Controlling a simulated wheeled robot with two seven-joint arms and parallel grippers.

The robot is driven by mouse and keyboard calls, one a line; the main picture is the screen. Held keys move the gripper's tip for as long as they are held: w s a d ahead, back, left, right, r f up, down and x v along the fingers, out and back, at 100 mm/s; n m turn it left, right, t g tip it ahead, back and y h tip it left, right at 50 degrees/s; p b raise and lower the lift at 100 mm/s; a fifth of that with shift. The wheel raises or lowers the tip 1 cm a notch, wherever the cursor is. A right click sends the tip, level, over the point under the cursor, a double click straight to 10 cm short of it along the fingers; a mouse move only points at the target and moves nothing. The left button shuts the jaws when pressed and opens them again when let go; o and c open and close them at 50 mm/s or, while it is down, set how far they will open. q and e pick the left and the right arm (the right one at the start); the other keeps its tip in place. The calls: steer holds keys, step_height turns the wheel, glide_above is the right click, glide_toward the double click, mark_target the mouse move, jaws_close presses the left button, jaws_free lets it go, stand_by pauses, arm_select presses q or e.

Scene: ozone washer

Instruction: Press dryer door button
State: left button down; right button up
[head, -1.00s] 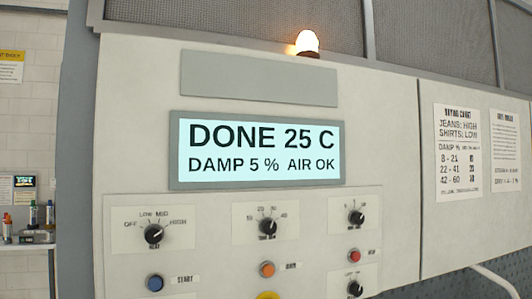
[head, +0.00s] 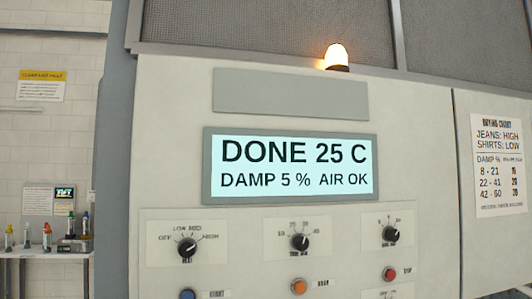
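The dryer's control panel (head: 345,262) fills the lower middle of the head view. An orange button (head: 299,286) sits below the middle knob; its small blurred label seems to read DOOR. A blue button (head: 187,294) labelled START is to its left, cut by the bottom edge. A red button (head: 389,273) labelled STOP is to its right. The display (head: 290,166) reads DONE 25 C, DAMP 5 %, AIR OK. Neither of my grippers is in view.
Three black knobs, heat (head: 187,248), middle (head: 299,242) and right (head: 390,234), sit above the buttons. A lit lamp (head: 337,57) is on top. A drying chart (head: 498,165) hangs at right. A shelf (head: 50,253) with several bottles stands at far left.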

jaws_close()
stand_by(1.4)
